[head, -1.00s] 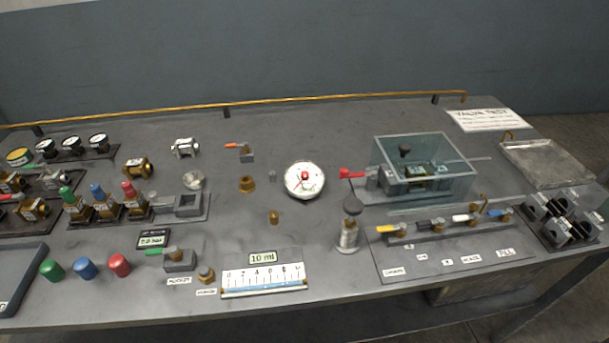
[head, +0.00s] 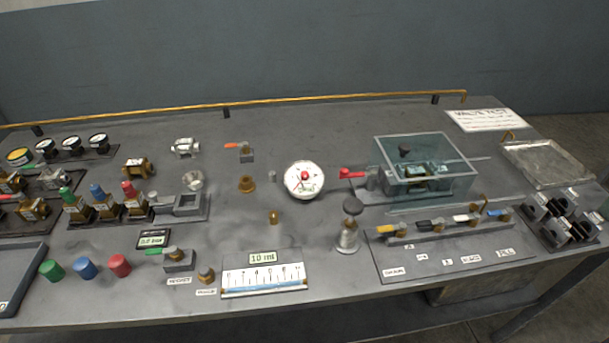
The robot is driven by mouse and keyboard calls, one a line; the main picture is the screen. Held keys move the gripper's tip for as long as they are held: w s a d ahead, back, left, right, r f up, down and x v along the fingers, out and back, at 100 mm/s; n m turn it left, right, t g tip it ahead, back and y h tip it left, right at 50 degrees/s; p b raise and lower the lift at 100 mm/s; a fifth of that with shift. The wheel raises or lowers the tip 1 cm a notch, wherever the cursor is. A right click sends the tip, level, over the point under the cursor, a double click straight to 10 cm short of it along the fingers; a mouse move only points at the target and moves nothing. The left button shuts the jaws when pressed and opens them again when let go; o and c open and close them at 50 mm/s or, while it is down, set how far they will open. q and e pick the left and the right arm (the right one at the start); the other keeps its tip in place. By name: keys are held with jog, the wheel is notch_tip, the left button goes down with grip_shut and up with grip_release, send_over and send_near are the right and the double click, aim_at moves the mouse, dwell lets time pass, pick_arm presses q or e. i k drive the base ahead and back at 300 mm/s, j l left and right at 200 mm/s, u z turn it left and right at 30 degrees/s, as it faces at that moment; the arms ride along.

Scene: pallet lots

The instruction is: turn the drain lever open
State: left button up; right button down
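A row of small levers sits on the grey panel (head: 450,262) at the right: a yellow lever (head: 386,228), a black lever (head: 425,223), a white lever (head: 463,218) and a blue lever (head: 499,213). Small labels lie in front of them, most too small to read, so I cannot tell which lever is the drain. A red lever (head: 351,173) stands at the left side of the clear box (head: 450,185). A green lever (head: 154,251) and an orange lever (head: 232,146) are farther left. Neither gripper is in view.
A dark-knobbed post (head: 348,236) stands left of the panel. A metal tray (head: 550,164) is at the right. The table's back middle is clear.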

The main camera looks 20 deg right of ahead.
aim_at(402, 226)
jog(key=z, duration=1.4)
